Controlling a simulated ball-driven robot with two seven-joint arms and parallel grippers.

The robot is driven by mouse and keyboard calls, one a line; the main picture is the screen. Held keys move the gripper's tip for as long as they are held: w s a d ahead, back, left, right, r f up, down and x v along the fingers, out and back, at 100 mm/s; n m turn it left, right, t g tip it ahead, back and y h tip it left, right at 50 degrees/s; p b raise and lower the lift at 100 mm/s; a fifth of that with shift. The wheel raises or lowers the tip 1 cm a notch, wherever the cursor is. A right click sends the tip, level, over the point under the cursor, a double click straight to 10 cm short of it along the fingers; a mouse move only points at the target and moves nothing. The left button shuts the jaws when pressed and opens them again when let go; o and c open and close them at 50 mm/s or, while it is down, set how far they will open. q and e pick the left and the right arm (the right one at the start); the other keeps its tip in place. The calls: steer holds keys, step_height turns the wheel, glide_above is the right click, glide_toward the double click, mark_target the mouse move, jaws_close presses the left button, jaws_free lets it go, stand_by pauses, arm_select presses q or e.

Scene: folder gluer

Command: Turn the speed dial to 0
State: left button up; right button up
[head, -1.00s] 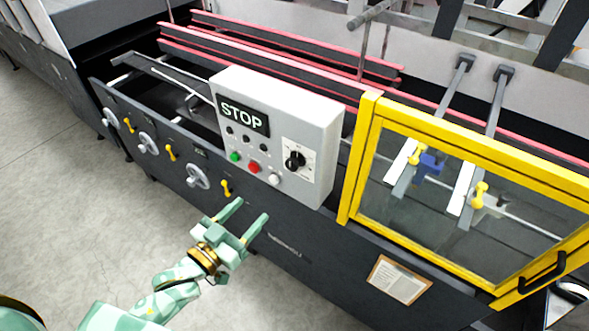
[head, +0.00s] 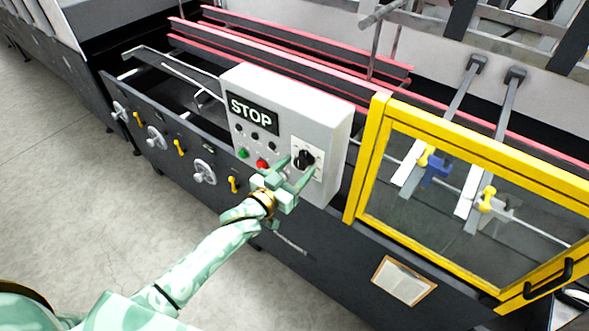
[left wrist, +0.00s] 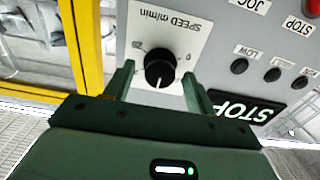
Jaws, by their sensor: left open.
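The speed dial (head: 304,159) is a black round knob on a white plate on the grey control box (head: 330,130). In the left wrist view the dial (left wrist: 159,70) sits between my fingers, under the upside-down label "SPEED m/min", with a white pointer mark on its lower side. My left gripper (head: 296,168) is open at the box's front, its fingertips at either side of the dial. In the left wrist view, the left gripper (left wrist: 157,80) shows a gap between each finger and the knob. My right gripper is in neither current view.
A black STOP display (head: 252,113) and green (head: 243,153) and red (head: 262,163) buttons are left of the dial. A yellow-framed guard (head: 368,158) stands close at the right. Handwheels (head: 204,172) line the machine's front at left.

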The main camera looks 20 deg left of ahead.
arm_select(q)
steer(key=c, duration=1)
